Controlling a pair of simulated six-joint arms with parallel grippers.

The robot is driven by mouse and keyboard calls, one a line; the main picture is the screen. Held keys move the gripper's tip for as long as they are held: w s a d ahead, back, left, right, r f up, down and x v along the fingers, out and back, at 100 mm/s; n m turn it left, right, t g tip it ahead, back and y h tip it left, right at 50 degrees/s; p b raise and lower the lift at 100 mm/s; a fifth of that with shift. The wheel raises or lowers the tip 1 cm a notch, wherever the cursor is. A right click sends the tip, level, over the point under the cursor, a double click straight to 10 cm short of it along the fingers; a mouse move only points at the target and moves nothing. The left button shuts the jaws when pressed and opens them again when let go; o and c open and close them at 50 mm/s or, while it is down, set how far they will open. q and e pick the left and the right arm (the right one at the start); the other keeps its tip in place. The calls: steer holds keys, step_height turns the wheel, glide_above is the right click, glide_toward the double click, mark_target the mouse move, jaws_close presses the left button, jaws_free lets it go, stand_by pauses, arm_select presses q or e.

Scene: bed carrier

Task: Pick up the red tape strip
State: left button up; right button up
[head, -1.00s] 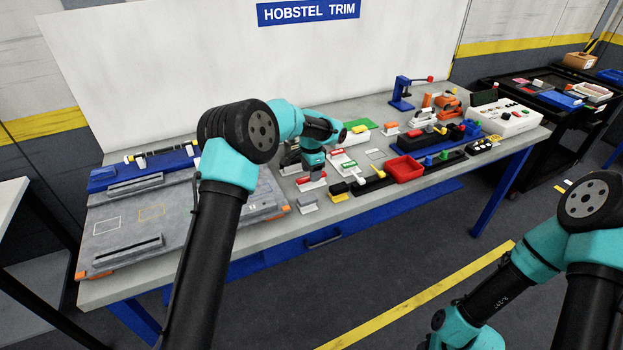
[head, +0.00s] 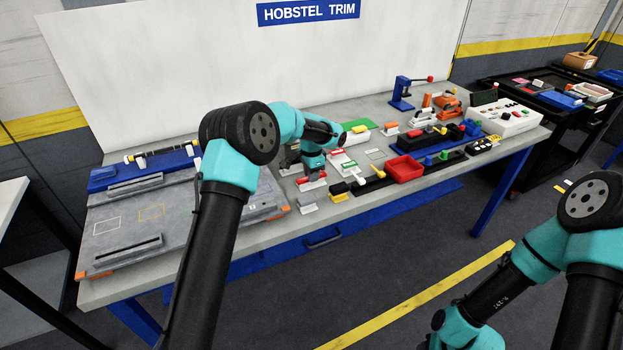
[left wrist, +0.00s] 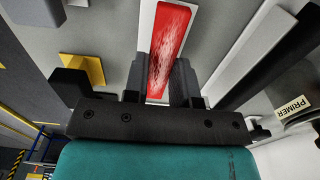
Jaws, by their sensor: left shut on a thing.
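The red tape strip (left wrist: 170,42) lies along a white block, seen end-on between the fingers in the left wrist view. In the head view the strip (head: 313,185) is a small red patch on a white holder, just under my left gripper (head: 311,178). My left gripper (left wrist: 160,82) is shut on the strip, one dark finger on each side of it. The strip still appears against its white holder; I see no clear gap. The fingertips are mostly hidden in the head view. My right arm shows at the lower right, but its gripper is out of view.
A grey board (head: 125,220) covers the bench's left end. A blue clamp stand (head: 401,95) is further back. A grey-topped holder (head: 306,204) sits near the front edge.

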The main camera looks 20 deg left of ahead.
arm_select(q)
steer(key=shift+c, duration=0.9)
steer(key=shift+r, duration=0.15)
steer(key=shift+r, duration=1.45)
steer(key=shift+s+d+r, duration=0.1)
steer(key=shift+s+r, duration=0.05)
steer(key=shift+r, duration=0.1)
steer(key=s+d, duration=0.1)
steer(key=s, duration=0.4)
steer(key=s+d+r, duration=0.1)
steer(key=s+d, duration=0.1)
steer(key=s, duration=0.3)
steer(key=s+d, duration=0.1)
steer(key=s, duration=0.4)
steer(key=shift+d+r, duration=0.15)
